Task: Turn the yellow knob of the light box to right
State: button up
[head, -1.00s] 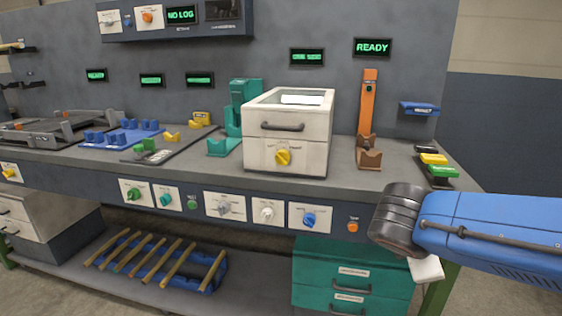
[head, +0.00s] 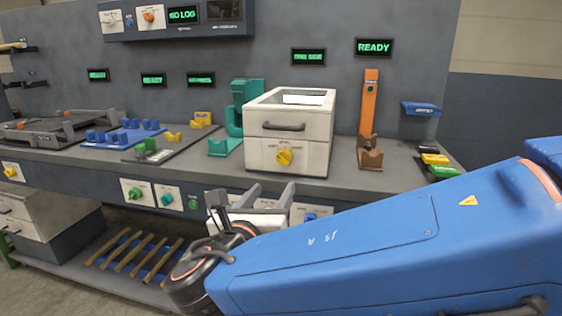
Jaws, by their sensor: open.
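The light box (head: 312,124) is a white box with a lit top panel and a dark drawer handle, standing on the bench. Its yellow knob (head: 284,157) is on the lower front face, and its pointer looks roughly upright. My gripper (head: 270,192) is open and empty, in front of the bench edge, below the light box. Its two grey fingers point up toward the box front and stay apart from the knob. My blue arm comes in from the right and hides part of the bench's front panel.
A blue knob (head: 310,217) on the front panel is partly hidden near my gripper.

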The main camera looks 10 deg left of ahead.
aim_at(282, 159)
jog(key=shift+n+y, duration=0.3)
jog(key=shift+n, duration=0.1)
jog(key=w, duration=1.6)
jog(key=shift+w+a+r, duration=0.15)
jog(key=shift+w+r, duration=0.1)
jog(key=shift+c, duration=0.4)
jog(key=c, duration=1)
